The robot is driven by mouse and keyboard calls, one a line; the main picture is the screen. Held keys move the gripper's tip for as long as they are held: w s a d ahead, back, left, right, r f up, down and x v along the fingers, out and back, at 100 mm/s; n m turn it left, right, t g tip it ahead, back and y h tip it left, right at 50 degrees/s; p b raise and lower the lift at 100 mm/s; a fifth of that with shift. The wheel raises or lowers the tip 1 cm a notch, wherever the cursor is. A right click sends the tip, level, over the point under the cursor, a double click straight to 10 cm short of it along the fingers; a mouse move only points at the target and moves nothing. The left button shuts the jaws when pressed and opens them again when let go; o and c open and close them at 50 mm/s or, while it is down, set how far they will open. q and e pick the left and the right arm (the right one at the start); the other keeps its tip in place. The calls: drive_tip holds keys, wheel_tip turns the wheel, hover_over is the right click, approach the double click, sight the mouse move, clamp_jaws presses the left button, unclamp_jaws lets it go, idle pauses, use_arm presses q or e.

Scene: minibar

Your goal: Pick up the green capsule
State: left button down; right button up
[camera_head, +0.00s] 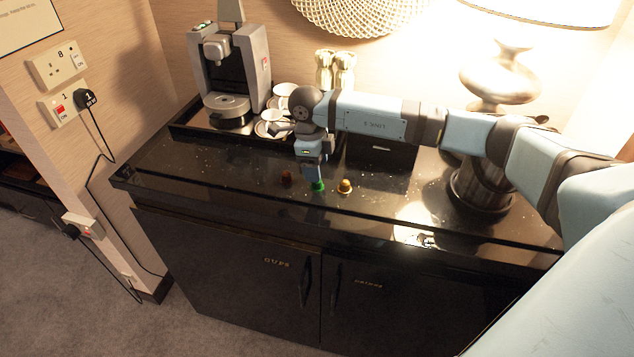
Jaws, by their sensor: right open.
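A small green capsule (318,186) stands on the dark glossy counter (220,172) near its front edge. A dark red capsule (287,178) is to its left and a gold capsule (345,186) to its right. My right arm reaches in from the right, and my right gripper (314,177) points down just above the green capsule. It is open, with its fingertips close to the capsule; whether they touch it I cannot tell. My left gripper is not in view.
A coffee machine (230,70) stands on a tray with cups (283,90) at the back left. A lamp (490,150) stands at the right. A dark box (380,151) sits behind the capsules. The counter left of the capsules is clear.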

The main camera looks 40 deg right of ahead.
wheel_tip(320, 180, down, 4)
drive_tip(key=shift+s+f, duration=0.1)
drive_tip(key=c, duration=1)
